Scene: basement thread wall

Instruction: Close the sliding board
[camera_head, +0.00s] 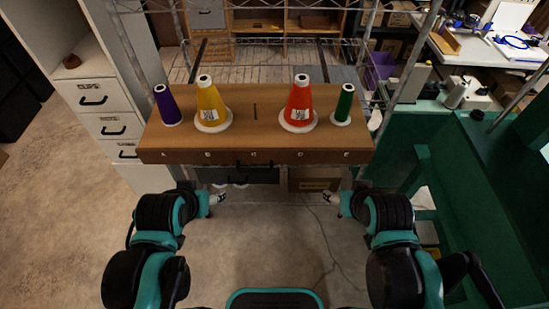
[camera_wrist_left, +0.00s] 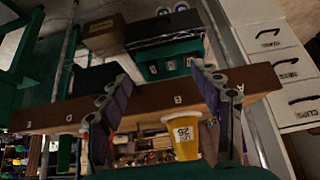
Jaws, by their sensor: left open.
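The sliding board (camera_head: 255,128) is a brown wooden shelf board with a lettered front edge. It juts toward me from a wire rack. A dark handle-like piece (camera_head: 255,163) shows under the middle of its front edge. My left gripper (camera_head: 220,197) is in front of and below the board's left half, open and apart from it. In the left wrist view the open fingers (camera_wrist_left: 161,78) show with nothing between them, the board's edge (camera_wrist_left: 150,98) behind them. My right gripper (camera_head: 332,197) is in front of and below the right half; its fingers are too small to judge.
On the board stand purple (camera_head: 167,105), yellow (camera_head: 210,105), red (camera_head: 299,105) and green (camera_head: 343,105) thread cones. A white drawer cabinet (camera_head: 105,110) is at the left, a green bench (camera_head: 470,180) at the right. Boxes (camera_head: 313,180) sit below the board. The floor between my arms is clear.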

